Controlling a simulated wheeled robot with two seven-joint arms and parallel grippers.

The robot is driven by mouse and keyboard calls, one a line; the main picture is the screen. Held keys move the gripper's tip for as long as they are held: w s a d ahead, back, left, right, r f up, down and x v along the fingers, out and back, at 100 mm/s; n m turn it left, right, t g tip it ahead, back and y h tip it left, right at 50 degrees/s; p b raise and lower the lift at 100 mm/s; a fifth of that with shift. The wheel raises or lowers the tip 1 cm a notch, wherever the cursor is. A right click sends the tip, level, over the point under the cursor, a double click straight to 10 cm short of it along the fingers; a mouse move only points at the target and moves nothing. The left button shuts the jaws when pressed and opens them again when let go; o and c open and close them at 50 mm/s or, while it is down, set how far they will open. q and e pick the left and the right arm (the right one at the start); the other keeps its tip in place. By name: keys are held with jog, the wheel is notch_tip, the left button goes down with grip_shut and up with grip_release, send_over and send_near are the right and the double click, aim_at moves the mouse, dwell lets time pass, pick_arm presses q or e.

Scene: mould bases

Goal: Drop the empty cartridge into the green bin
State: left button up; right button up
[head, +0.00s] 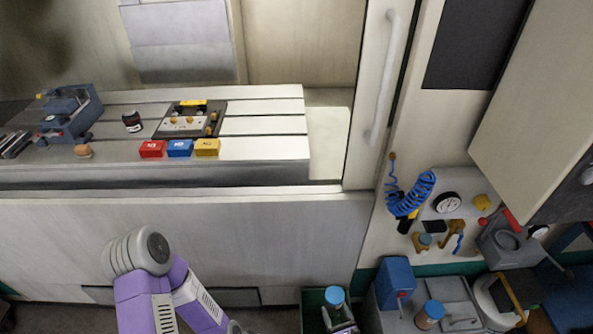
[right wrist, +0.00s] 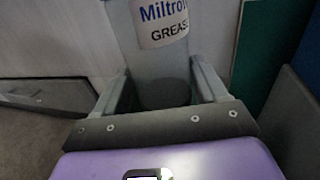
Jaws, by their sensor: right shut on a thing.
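A grease cartridge (right wrist: 162,60) with a white label stands between the two fingers of my right gripper (right wrist: 163,95) in the right wrist view. The gripper is shut on its grey body. In the head view a blue-capped cartridge (head: 334,296) shows at the bottom centre, in front of the dark green bin (head: 311,299); it appears to be the held one. It overlaps the bin's opening in the picture, but I cannot tell its height above or depth inside. The bin's lower part is cut off by the frame edge. My left gripper is not in view.
Right of the bin stands a grey cabinet with a blue box (head: 395,280) and another blue-capped cartridge (head: 430,314). A blue coiled hose (head: 412,192) and gauge (head: 447,203) hang above. A slotted machine table (head: 262,125) spans the upper left. A dark green surface (right wrist: 265,50) shows near the gripper.

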jog(key=shift+f+b, duration=0.45)
jog(key=shift+f, duration=0.65)
jog(key=o, duration=1.1)
jog(key=shift+o, duration=0.2)
jog(key=shift+s, duration=0.1)
